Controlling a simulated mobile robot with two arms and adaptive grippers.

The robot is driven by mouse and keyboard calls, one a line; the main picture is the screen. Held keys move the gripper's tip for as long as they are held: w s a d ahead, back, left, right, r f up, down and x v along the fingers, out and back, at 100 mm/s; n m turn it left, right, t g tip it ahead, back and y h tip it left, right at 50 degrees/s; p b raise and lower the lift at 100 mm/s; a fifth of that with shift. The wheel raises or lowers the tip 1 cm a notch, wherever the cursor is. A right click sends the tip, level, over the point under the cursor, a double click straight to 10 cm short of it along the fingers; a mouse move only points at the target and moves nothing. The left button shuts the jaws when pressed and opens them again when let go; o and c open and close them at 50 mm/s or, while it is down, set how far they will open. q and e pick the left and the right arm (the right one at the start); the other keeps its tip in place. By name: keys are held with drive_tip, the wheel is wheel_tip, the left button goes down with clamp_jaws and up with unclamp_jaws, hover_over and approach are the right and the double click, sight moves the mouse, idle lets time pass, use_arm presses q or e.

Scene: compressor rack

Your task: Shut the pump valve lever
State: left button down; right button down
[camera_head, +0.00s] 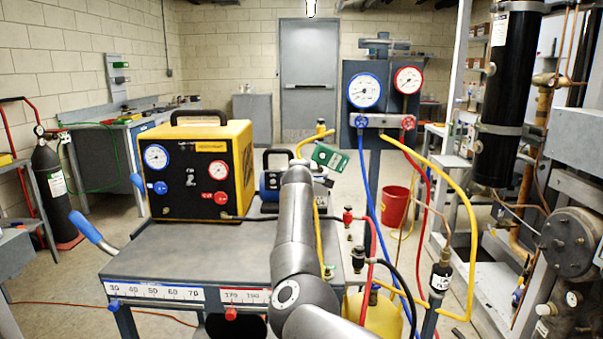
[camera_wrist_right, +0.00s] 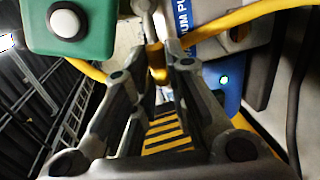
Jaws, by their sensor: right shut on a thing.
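The blue vacuum pump (camera_head: 268,184) stands on the grey cart, behind my right arm in the head view. Its blue labelled side (camera_wrist_right: 205,18) shows in the wrist view, with a small lit green light. My right gripper (camera_wrist_right: 157,80) is at the pump, its fingers closed in around a small yellow-brass piece, which looks like the valve lever (camera_wrist_right: 157,62). The fingers hide part of it, so its angle is hard to tell. In the head view my arm hides this gripper and the lever. My left gripper is not in view.
A green box (camera_head: 330,157) is beside the pump; a green part with a white knob (camera_wrist_right: 65,22) is close to my right gripper. Yellow hoses (camera_wrist_right: 235,20) pass nearby. A yellow gauge unit (camera_head: 203,170) stands left on the cart (camera_head: 190,262). A gauge manifold (camera_head: 385,120) stands behind.

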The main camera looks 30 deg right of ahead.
drive_tip(key=c, duration=1.7)
unclamp_jaws()
drive_tip(key=shift+s+a, duration=0.1)
drive_tip(key=v, duration=0.7)
drive_tip(key=shift+s+a, duration=0.1)
